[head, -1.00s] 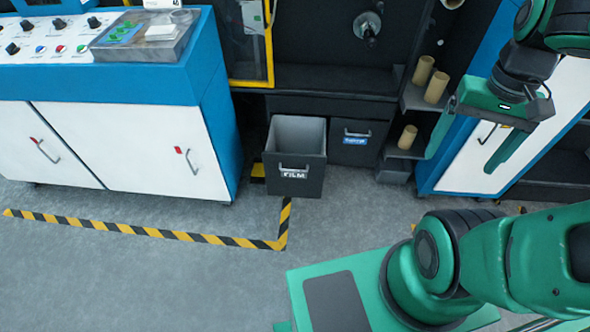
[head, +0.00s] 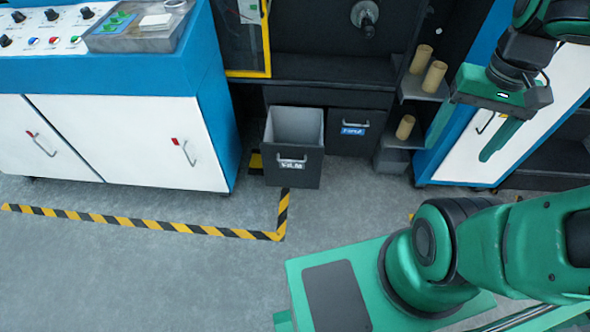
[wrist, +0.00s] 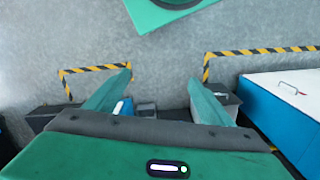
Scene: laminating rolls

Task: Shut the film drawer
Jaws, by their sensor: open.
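The film drawer (head: 294,165) is a dark grey box with a light inside, a bar handle and a FILM label on its front. In the head view it stands pulled out from the black machine, low near the floor, and looks empty. My gripper (head: 492,150) is up at the right, well apart from the drawer, in front of a white cabinet door. In the wrist view my gripper (wrist: 158,100) shows two green fingers spread wide with nothing held between them. A grey box, apparently the drawer (wrist: 222,100), shows partly behind the right finger.
A closed drawer with a blue label (head: 353,129) sits right of the film drawer. Cardboard cores (head: 434,76) stand on shelves further right. A blue and white control cabinet (head: 120,130) is at the left. The floor before the drawer is clear, with striped tape (head: 150,223).

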